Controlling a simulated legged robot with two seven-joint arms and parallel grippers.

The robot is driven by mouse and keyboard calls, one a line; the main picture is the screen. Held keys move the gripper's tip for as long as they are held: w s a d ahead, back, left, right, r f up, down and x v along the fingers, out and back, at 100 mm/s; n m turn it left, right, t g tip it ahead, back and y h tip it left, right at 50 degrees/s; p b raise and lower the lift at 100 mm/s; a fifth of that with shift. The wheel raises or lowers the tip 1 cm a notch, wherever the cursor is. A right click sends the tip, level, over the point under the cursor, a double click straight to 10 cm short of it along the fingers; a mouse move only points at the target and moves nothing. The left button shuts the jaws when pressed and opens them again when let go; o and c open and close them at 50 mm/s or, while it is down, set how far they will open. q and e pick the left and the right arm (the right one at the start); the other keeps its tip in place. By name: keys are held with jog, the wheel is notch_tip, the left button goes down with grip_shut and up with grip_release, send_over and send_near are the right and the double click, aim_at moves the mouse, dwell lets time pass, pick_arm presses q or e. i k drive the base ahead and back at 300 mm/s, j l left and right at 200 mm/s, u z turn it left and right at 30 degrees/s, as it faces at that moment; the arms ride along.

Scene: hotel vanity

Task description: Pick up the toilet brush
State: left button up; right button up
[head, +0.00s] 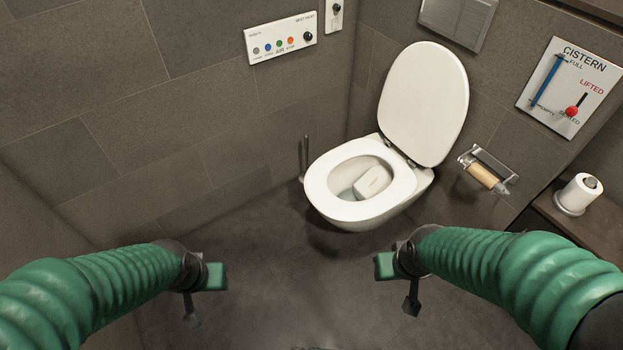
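The toilet brush (304,158) appears as a thin dark upright handle close to the wall, just left of the toilet. Its lower end is hard to make out against the dark floor. My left gripper (204,291) is over the floor at lower left, well apart from the brush. My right gripper (396,283) is over the floor in front of the toilet, also apart from the brush. Nothing shows held in either gripper. Their finger openings are not clear from this angle.
The toilet (322,205) has its lid (425,103) up; a white block (372,182) lies in its bowl. A paper holder (487,174) and cistern panel (568,88) are on the right wall. A paper roll (578,194) stands on a ledge. The floor (285,265) between my grippers is clear.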

aim_at(301, 177)
jog(key=i+j+u, duration=0.1)
jog(key=i+j, duration=0.3)
jog(key=i, duration=0.15)
jog(key=i+j, duration=0.35)
jog(key=i, duration=0.15)
jog(key=i+j+u, duration=0.15)
jog(key=i+j, duration=0.2)
jog(key=i, duration=0.2)
jog(key=i+l, duration=0.15)
